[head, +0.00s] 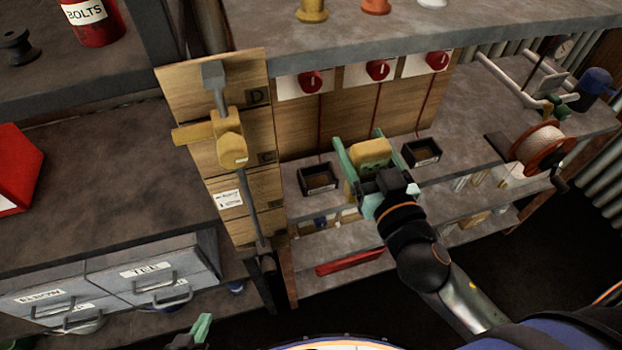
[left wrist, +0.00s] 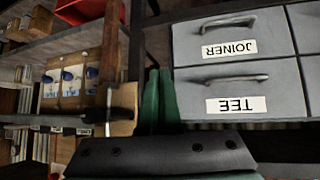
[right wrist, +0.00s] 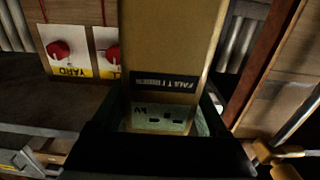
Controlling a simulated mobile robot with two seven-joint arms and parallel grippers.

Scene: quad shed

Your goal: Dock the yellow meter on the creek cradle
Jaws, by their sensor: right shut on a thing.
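My right gripper (head: 366,172) is shut on the yellow meter (head: 371,152), a boxy block with green fingers on both sides. It holds the meter at the lower shelf, between two black cradles; I cannot tell whether it touches the shelf. The left black cradle (head: 320,190) and right black cradle (head: 421,152) look empty. Their labels are too small to read, so I cannot tell which is creek. My left gripper (left wrist: 160,95) is shut and empty, low near the drawers.
Three red knobs (head: 377,70) sit on the back panel, with red lines running down toward the shelf. A wooden board (head: 183,90) with a yellow slider (head: 230,150) stands left of the cradles. An orange cable reel (head: 543,147) stands at right. Grey drawers (head: 150,272) are lower left.

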